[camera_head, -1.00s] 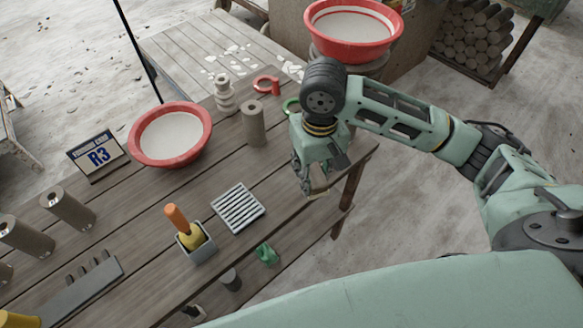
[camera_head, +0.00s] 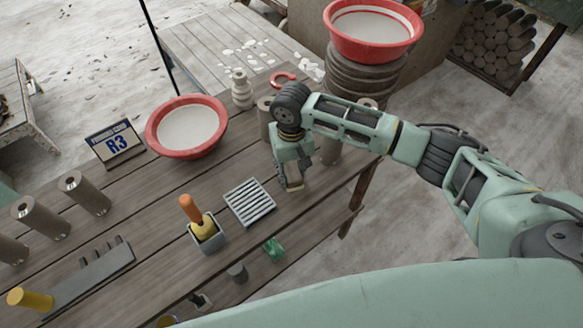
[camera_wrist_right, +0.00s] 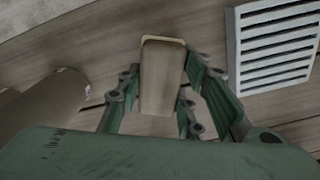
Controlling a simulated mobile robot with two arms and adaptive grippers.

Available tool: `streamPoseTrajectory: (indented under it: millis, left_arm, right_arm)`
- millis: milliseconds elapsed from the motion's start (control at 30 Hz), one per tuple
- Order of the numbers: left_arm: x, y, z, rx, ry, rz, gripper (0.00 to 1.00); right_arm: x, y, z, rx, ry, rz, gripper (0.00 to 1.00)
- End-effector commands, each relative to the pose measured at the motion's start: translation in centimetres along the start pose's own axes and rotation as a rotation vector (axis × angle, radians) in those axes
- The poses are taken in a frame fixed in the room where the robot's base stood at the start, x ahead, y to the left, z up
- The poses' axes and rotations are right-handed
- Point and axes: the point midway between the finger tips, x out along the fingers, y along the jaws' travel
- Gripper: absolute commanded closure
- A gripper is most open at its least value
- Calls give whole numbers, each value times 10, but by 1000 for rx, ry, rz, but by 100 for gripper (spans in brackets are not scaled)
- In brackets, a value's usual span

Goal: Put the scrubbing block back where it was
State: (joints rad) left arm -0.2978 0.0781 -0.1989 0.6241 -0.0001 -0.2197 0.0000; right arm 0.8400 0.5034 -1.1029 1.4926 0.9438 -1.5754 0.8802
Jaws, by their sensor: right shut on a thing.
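My right gripper (camera_head: 289,174) is shut on the scrubbing block (camera_head: 294,183), a tan block with rounded corners. In the right wrist view the block (camera_wrist_right: 160,75) stands out between the green fingers of the gripper (camera_wrist_right: 162,92), above the wooden boards. The gripper hangs over the right part of the table (camera_head: 130,205), to the upper right of a white slatted rack (camera_head: 249,203). The rack also shows in the wrist view (camera_wrist_right: 275,48), apart from the block. Whether the block touches the table, I cannot tell. My left gripper is not in view.
A grey box (camera_head: 208,243) holding an orange-handled yellow tool stands left of the rack. A green item (camera_head: 273,249) and a dark cylinder (camera_head: 238,273) lie below it. A red basin (camera_head: 187,127) and brown cylinders (camera_head: 84,193) stand left. Boards around the rack are partly bare.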

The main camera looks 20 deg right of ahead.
Motion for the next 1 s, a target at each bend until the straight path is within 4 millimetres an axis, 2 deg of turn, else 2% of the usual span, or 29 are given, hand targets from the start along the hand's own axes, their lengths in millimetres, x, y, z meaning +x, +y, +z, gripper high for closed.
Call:
streamPoseTrajectory:
  millis: [300,333,533,867,1000]
  left_arm:
    - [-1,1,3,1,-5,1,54]
    - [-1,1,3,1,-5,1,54]
    - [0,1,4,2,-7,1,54]
    - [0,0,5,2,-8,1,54]
    - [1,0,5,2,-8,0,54]
  right_arm:
    - [2,0,0,0,0,-1,91]
    - [3,0,0,0,0,-1,65]
    - [3,0,0,0,0,-1,48]
    - [1,0,0,0,1,-1,47]
    - [-12,-1,-1,0,3,-3,47]
